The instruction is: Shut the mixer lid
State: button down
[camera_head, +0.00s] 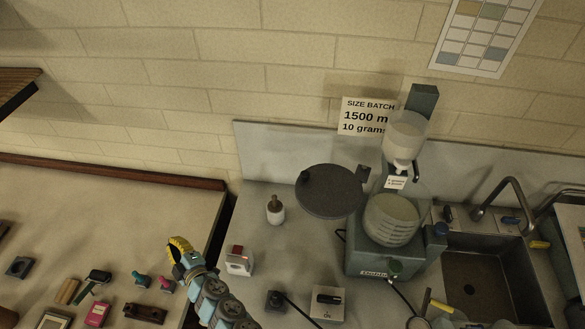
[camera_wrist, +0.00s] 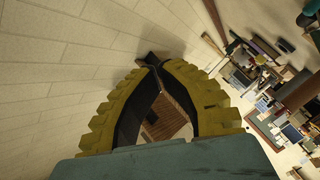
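The mixer (camera_head: 365,262) is a blue-grey machine on the counter in the head view, with a pale round bowl (camera_head: 392,218) on top. Its lid (camera_head: 329,192) appears to be the dark round disc to the left of the bowl, swung aside, so the bowl is uncovered. My gripper (camera_head: 179,247) has yellow ribbed fingers and is left of and in front of the lid, well apart from it. In the wrist view, the fingers (camera_wrist: 152,66) bow outward and come together at their tips, with nothing held between them. The mixer is not visible there.
A small bottle (camera_head: 275,209) and a white box with a red part (camera_head: 239,261) stand between my gripper and the mixer. A switch box (camera_head: 328,303) and cables lie in front. A sink (camera_head: 484,282) is to the right; a table with small tools is to the left.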

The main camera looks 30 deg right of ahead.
jog(key=w+d+r+m+g+h+b, duration=0.1)
jog(key=w+d+r+m+g+h, duration=0.1)
jog(key=d+h, duration=0.6)
jog(key=w+d+r+m+g+h+b, duration=0.15)
jog(key=d+h, duration=0.25)
jog(key=d, duration=0.7)
jog(key=s+d+r+m+g+h+b, duration=0.1)
jog(key=s+d+r+m+g+h, duration=0.4)
jog(key=r, duration=0.3)
jog(key=s+d+r+m+g+h+b, duration=0.1)
jog(key=s+d+r+m+g+h, duration=0.35)
jog(key=d+r+g, duration=0.2)
jog(key=s+d+p, duration=0.2)
jog(key=d+p, duration=0.2)
jog(key=d, duration=0.4)
jog(key=shift+s+r+n+t, duration=0.25)
jog(key=shift+r+n+t, duration=0.15)
jog(key=shift+r, duration=0.05)
jog(key=shift+s+a, duration=0.1)
jog(key=shift+a, duration=0.1)
